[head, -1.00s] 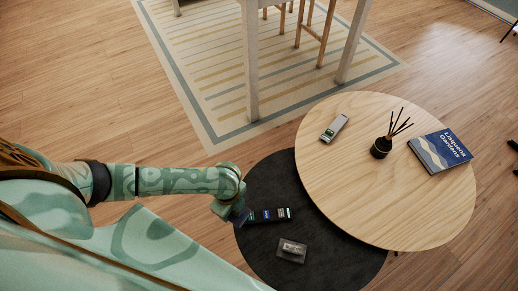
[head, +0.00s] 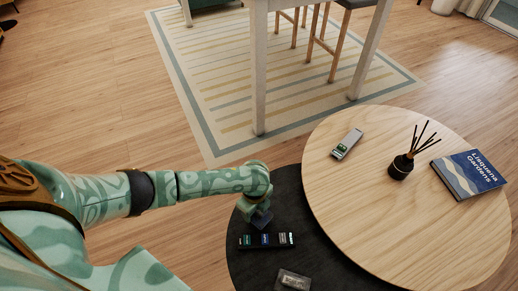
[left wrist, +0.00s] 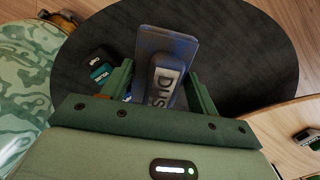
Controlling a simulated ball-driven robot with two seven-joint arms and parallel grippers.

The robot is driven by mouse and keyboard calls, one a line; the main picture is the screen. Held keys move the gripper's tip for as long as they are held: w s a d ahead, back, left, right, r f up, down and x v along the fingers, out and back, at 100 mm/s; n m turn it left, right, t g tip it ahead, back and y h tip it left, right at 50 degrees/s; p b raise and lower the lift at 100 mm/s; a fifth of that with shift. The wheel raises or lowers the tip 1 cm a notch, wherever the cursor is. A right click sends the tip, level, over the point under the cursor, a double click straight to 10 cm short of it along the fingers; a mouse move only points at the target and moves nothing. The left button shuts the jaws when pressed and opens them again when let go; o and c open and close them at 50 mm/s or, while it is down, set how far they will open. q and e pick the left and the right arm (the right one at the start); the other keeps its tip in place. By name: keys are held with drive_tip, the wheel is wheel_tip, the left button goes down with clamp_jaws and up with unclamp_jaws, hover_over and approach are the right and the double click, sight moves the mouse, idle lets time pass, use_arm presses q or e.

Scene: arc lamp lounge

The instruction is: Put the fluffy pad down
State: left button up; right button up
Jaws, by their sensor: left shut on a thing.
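My left gripper (head: 257,210) is shut on the fluffy pad, a flat blue-grey pad with a dark handle block. In the left wrist view the pad (left wrist: 184,47) sits between the green fingers, with "DUST" lettering on its handle (left wrist: 166,82). In the head view the pad (head: 261,220) shows small below the gripper, over the round black table (head: 245,265), just behind a black strip-shaped holder. I cannot tell whether the pad touches the table. My right gripper is not in view.
The black holder (head: 280,240) with several labelled items and a grey box (head: 293,281) sit on the black table. The overlapping wooden table (head: 400,235) bears a grey device (head: 347,143), a reed diffuser (head: 400,166) and a blue book (head: 469,174). Bare black surface lies around the holder.

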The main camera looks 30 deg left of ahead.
sight(257, 212)
use_arm(q)
drive_tip(key=f+b, duration=0.2)
drive_tip(key=f, duration=0.1)
drive_tip(key=shift+w+f, duration=0.2)
drive_tip(key=shift+f, duration=0.05)
drive_tip(key=shift+w+f, duration=0.1)
drive_tip(key=shift+f, duration=0.15)
drive_tip(key=shift+r, duration=0.2)
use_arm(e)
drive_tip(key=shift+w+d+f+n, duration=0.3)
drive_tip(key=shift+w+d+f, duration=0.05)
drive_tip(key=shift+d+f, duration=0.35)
use_arm(q)
drive_tip(key=shift+f, duration=0.15)
drive_tip(key=o, duration=0.9)
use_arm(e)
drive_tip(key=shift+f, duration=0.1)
